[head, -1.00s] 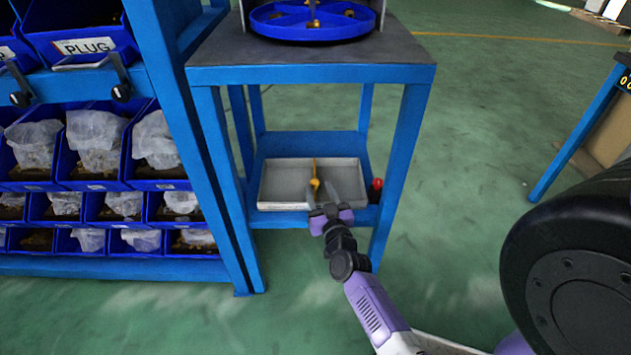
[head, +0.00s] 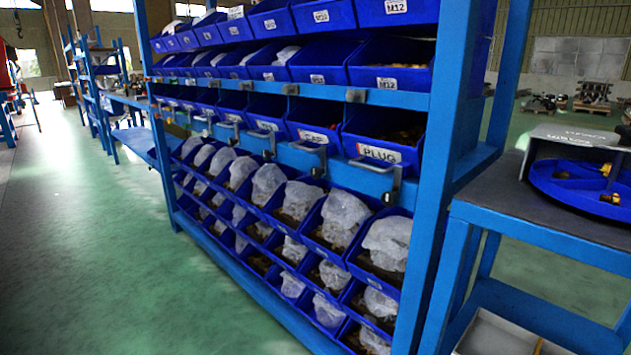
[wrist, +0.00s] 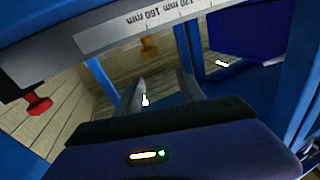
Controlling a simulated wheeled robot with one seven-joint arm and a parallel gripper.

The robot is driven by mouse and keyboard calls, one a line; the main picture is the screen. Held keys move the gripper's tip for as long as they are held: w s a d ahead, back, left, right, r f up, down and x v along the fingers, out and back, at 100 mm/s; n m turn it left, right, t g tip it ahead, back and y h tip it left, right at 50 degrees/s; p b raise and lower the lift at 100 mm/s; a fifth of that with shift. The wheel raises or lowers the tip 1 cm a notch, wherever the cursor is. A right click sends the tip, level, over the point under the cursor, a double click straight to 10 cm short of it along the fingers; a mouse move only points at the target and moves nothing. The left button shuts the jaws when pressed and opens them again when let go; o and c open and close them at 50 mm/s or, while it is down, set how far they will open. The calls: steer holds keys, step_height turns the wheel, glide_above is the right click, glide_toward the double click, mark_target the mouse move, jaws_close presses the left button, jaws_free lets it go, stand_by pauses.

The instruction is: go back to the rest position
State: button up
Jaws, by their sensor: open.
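My gripper (wrist: 162,88) shows only in the wrist view. Its two grey fingers stand apart with nothing held between them. A blurred yellow-orange piece (wrist: 149,45) lies beyond the fingertips, apart from them. My gripper and arm are outside the head view. The pale tray (head: 490,335) on the lower shelf of the blue stand is cut off by the bottom edge of the head view, with a bit of yellow (head: 538,345) in it.
A blue rack (head: 440,200) full of blue bins stands left of the blue stand (head: 520,215), which bears a round blue tray (head: 580,192). In the wrist view, a strip with millimetre marks (wrist: 150,22) and a red knob (wrist: 38,105) are close. Green floor (head: 110,250) at left is clear.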

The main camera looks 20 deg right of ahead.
steer(key=s+a+r+n+t+y, duration=0.2)
steer(key=s+a+r+n+y, duration=0.1)
steer(key=a, duration=0.9)
steer(key=s+a+r+n+t+y, duration=0.2)
steer(key=s+a+t+y, duration=0.1)
steer(key=a, duration=1)
steer(key=s+a+r+n+g+y, duration=0.1)
steer(key=s+a+r+n+y, duration=0.2)
steer(key=s+a, duration=0.35)
steer(key=s+a+r+n+y, duration=0.1)
steer(key=s+a+n+y, duration=0.2)
steer(key=s+a+y, duration=0.4)
step_height(320, 180, up, 29)
steer(key=w+a+h+p, duration=0.1)
steer(key=p, duration=2.7)
steer(key=shift+f+g+p, duration=0.2)
steer(key=shift+g+p, duration=0.1)
steer(key=shift+p, duration=0.1)
steer(key=shift+w, duration=0.1)
steer(key=shift+c, duration=0.5)
